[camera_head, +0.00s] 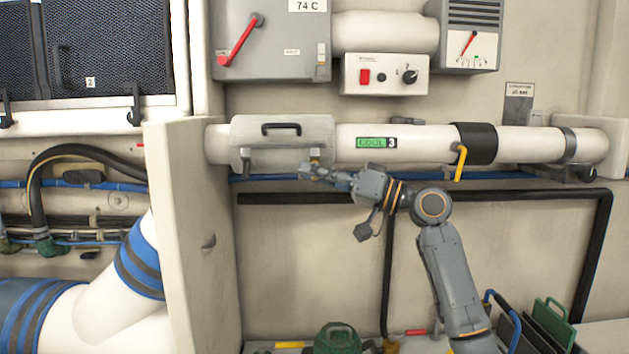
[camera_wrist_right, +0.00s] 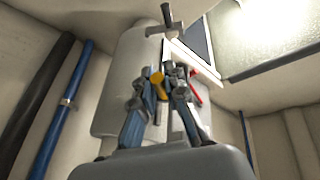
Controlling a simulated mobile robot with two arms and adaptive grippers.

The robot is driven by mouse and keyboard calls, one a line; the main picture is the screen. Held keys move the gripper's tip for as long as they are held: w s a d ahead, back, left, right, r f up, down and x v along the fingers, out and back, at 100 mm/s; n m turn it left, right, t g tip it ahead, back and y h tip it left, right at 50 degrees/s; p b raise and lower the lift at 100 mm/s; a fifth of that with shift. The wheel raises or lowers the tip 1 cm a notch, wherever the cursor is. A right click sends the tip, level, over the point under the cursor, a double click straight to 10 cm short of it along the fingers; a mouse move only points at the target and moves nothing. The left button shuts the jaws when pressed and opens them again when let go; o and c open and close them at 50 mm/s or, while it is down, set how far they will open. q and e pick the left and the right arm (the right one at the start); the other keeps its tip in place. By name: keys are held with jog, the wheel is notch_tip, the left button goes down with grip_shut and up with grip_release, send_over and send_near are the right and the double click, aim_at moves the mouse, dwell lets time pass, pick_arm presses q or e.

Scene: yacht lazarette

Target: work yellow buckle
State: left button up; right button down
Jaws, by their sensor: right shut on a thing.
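A yellow buckle (camera_head: 315,155) shows as a small patch at the lower right edge of a pale cover (camera_head: 245,130) with a black handle. The cover sits around a white horizontal pipe (camera_head: 425,140). My right gripper (camera_head: 306,171) is at this edge, its arm coming from the lower right. In the right wrist view the buckle (camera_wrist_right: 158,84) lies between the two fingers of my right gripper (camera_wrist_right: 163,80), which are shut on it. The fingers hide part of it. My left gripper is not in view.
A yellow lever (camera_head: 460,163) hangs from a black collar (camera_head: 476,143) further right on the pipe. A blue line and a black pipe (camera_head: 480,196) run below. A pale partition (camera_head: 190,240) stands left of the cover. A control box (camera_head: 386,75) hangs above.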

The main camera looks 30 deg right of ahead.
jog(key=shift+f, duration=0.1)
jog(key=c, duration=1.4)
grip_release()
jog(key=shift+o, duration=0.2)
jog(key=v, duration=1.2)
jog(key=shift+f, duration=0.1)
